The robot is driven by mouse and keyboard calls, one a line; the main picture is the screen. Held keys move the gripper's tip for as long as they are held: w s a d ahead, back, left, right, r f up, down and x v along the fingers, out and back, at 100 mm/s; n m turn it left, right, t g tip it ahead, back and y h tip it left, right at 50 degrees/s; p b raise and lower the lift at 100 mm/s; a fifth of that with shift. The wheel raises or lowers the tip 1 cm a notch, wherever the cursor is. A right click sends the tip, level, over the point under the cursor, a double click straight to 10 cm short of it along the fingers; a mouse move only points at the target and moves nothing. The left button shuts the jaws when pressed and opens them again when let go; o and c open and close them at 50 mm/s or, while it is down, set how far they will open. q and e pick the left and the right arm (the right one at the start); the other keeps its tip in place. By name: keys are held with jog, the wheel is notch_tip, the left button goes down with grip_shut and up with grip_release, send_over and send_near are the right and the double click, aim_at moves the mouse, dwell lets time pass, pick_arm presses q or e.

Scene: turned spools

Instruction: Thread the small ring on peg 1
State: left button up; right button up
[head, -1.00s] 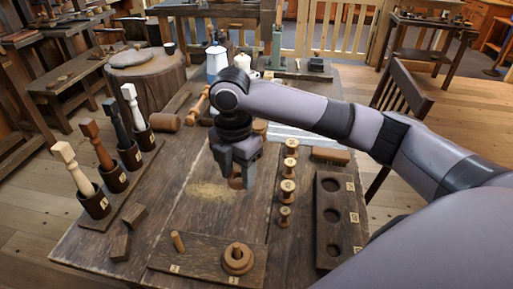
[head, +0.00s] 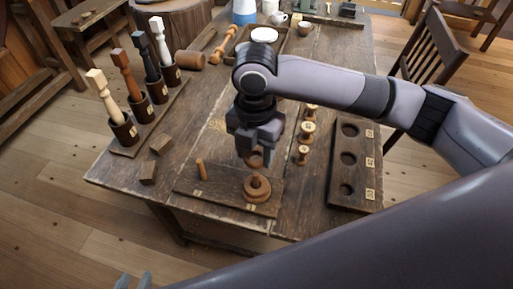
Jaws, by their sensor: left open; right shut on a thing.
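My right gripper (head: 256,147) is shut on the small ring (head: 254,161), a brown wooden piece mostly hidden between the fingers. It is held just above and behind the right-hand peg (head: 256,179) of the peg board (head: 225,192); a gap seems to show between them. That peg stands upright with a wider wooden ring (head: 257,192) around its base. The left peg (head: 201,169) is bare and leans slightly. The peg number labels are too small to read surely.
Several turned spools (head: 306,132) stand right of the gripper, beside a dark board with round holes (head: 349,180). A rack (head: 160,115) of cups holding turned legs stands at the left. My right arm crosses the table's right side.

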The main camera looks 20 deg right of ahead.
aim_at(256, 174)
jog(key=shift+f+b, duration=2.35)
jog(key=shift+b, duration=0.5)
jog(key=shift+r+p, duration=0.1)
jog(key=shift+p, duration=1.25)
jog(key=shift+f, duration=1.05)
jog(key=shift+f, duration=0.7)
